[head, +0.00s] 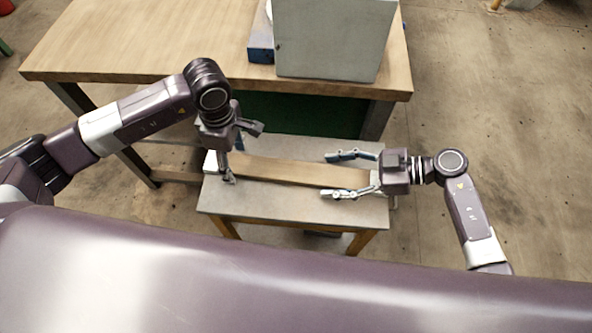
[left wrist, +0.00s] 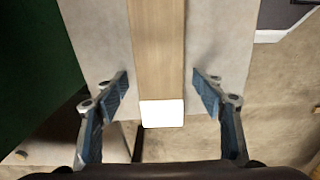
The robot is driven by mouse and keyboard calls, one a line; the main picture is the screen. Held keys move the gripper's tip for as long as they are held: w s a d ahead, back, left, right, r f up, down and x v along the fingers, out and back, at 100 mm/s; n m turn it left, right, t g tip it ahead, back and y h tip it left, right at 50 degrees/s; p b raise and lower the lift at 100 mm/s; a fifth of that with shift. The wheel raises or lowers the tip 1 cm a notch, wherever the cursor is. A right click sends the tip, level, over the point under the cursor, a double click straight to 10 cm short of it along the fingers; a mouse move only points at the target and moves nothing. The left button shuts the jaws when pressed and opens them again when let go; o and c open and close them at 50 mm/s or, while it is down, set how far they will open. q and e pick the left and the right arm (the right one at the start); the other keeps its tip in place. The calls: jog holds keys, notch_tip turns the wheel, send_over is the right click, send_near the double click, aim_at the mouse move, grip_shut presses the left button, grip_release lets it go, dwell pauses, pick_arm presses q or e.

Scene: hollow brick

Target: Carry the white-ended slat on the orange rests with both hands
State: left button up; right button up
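The wooden slat (head: 285,171) lies lengthwise along the small grey table, and its white end (head: 210,161) is at the left. In the left wrist view the slat (left wrist: 158,50) runs up the middle, with the white end (left wrist: 162,113) nearest. My left gripper (head: 232,160) is over the white end. It is open, with one finger on each side of the slat and gaps between (left wrist: 162,95). My right gripper (head: 333,174) is open at the slat's right part, a finger to either side. The slat's far right end is hidden by that gripper. I cannot make out orange rests.
The small grey table (head: 270,205) has bare top in front of the slat. A larger wooden workbench (head: 150,45) stands behind it, bearing a grey hollow block (head: 330,40) and a blue item (head: 260,45). Concrete floor is open to the right.

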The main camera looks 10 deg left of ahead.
pick_arm(q)
jog(key=c, duration=1.4)
pick_arm(e)
jog(key=c, duration=1.4)
pick_arm(q)
jog(key=shift+r, duration=0.25)
pick_arm(e)
jog(key=shift+r, duration=0.2)
